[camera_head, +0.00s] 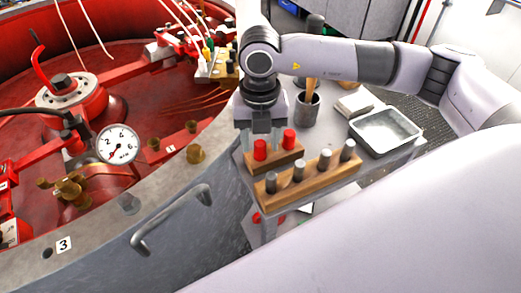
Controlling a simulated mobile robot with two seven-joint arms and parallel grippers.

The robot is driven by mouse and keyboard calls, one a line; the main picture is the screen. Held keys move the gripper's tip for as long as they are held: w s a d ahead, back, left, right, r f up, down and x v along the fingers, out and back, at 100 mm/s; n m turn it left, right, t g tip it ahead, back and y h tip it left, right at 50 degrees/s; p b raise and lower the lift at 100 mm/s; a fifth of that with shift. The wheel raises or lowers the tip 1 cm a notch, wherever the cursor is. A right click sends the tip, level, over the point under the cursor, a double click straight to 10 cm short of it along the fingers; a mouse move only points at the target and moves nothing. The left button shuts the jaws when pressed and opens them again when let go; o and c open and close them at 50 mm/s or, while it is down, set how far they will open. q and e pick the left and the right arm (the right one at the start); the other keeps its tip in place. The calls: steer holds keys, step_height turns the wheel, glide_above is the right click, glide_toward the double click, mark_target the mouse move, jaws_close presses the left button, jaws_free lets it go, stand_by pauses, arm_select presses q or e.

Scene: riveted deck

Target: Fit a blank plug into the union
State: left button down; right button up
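My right gripper (261,140) points down over the small wooden block at the left of the side table. Its two fingers look spread apart with nothing held between them. Two red-topped plugs stand in that block: the left one (260,150) sits just below the fingers, the right one (289,137) beside them. Several grey plugs (299,171) stand in a longer wooden rack (310,184) in front. A brass fitting (195,154) stands near the red well's rim, and a brass cluster (70,190) is farther left. I cannot tell which is the union. My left gripper is not in view.
A pressure gauge (117,144) and red pipework fill the red well at left. A grey handle (170,218) projects from its outer wall. A cup with wooden handles (305,108) and a metal tray (386,131) stand on the table behind the racks.

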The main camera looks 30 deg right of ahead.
mark_target(260, 143)
jaws_close()
steer(key=shift+r, duration=0.15)
steer(key=shift+r+p, duration=1.35)
steer(key=shift+r, duration=0.8)
